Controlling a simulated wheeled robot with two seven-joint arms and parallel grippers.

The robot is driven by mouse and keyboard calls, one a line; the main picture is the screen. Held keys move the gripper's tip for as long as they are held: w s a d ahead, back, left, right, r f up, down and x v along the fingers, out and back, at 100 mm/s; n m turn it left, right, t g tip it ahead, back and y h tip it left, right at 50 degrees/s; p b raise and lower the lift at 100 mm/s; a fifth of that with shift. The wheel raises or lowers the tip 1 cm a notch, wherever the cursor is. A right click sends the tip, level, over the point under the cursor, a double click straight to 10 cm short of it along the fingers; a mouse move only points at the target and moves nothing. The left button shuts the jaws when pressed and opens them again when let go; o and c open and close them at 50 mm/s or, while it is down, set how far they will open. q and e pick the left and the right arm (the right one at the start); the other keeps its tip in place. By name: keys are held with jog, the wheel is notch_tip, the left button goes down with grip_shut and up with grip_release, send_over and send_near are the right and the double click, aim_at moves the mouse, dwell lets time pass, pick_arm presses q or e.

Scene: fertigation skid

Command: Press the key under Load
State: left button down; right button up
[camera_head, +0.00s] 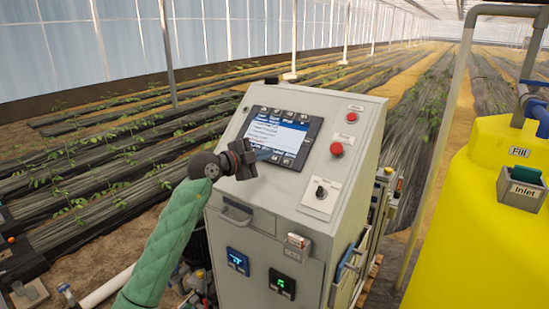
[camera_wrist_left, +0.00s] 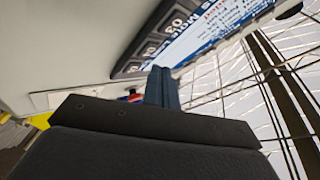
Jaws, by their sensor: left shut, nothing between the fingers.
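The control panel's screen unit (camera_head: 283,133) sits on the sloped top of a grey cabinet, with a lit blue and white display and small keys along its upper and lower edges. The key labels are too small to read in the head view, so I cannot tell which key is under Load. My left gripper (camera_head: 262,154) is at the lower left of the screen unit, its shut, empty fingers in front of the lower-left corner. In the left wrist view the shut fingers (camera_wrist_left: 162,88) point toward the edge of the screen unit (camera_wrist_left: 195,35), near dark keys, one marked 03. Contact cannot be told.
A red button (camera_head: 337,149) and a rotary switch (camera_head: 321,192) are right of the screen. A drawer handle (camera_head: 236,212) and small displays (camera_head: 282,284) are on the cabinet front. A yellow tank (camera_head: 490,220) stands at the right; planted rows lie behind.

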pick_arm(q)
jog(key=s+r+p, duration=0.1)
jog(key=a+r+p, duration=0.1)
jog(key=s+r+p, duration=0.1)
jog(key=shift+s+a+r, duration=0.2)
jog(key=shift+s+a, duration=0.1)
jog(key=shift+a, duration=0.1)
dwell(0.4)
